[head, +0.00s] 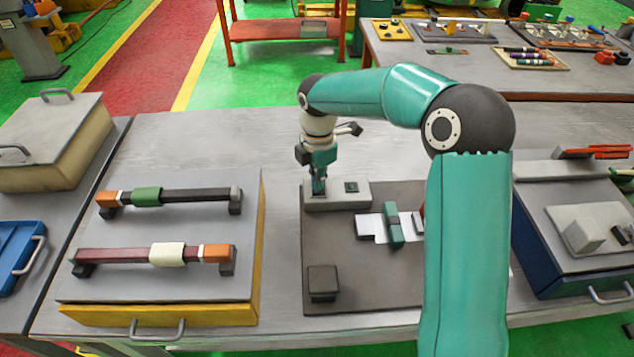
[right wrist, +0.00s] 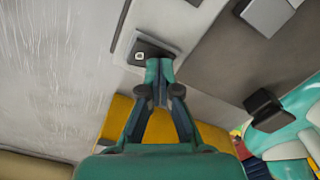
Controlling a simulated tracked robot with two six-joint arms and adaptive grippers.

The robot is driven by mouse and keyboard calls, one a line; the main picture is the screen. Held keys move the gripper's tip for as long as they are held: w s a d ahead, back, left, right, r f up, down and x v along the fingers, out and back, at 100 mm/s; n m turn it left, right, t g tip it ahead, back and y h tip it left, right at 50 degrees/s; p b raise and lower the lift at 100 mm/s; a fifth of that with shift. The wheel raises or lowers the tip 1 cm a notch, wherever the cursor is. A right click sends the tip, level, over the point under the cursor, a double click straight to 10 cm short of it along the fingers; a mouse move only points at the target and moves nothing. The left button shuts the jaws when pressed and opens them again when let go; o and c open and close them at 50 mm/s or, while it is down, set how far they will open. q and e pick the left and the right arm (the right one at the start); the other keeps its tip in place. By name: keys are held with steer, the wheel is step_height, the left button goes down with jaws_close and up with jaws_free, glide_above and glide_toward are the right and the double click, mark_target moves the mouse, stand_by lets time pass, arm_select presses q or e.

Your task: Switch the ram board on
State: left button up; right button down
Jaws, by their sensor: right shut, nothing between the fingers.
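The ram board, a dark grey-brown plate (head: 325,240), lies on the middle of the table. A light grey block (head: 338,202) sits at its back left, with a small dark square fitting (head: 352,187) on top. My right gripper (head: 319,190) points down over the block's left part, fingers shut and empty. In the right wrist view its fingertips (right wrist: 160,70) are at the edge of a dark square switch piece (right wrist: 150,48) with a pale ring. I cannot tell whether they touch it. The fingertips hide part of that piece. My left gripper is not in view.
On the board are a white plate with a green bar (head: 393,225) and a dark block (head: 323,283). My right arm covers the board's right side. A yellow-sided panel with two rods (head: 160,225) stands left; a blue-sided case (head: 560,270) stands right. Table behind the board is clear.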

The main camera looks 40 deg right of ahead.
steer(key=shift+r+p, duration=2.35)
steer(key=shift+r, duration=0.8)
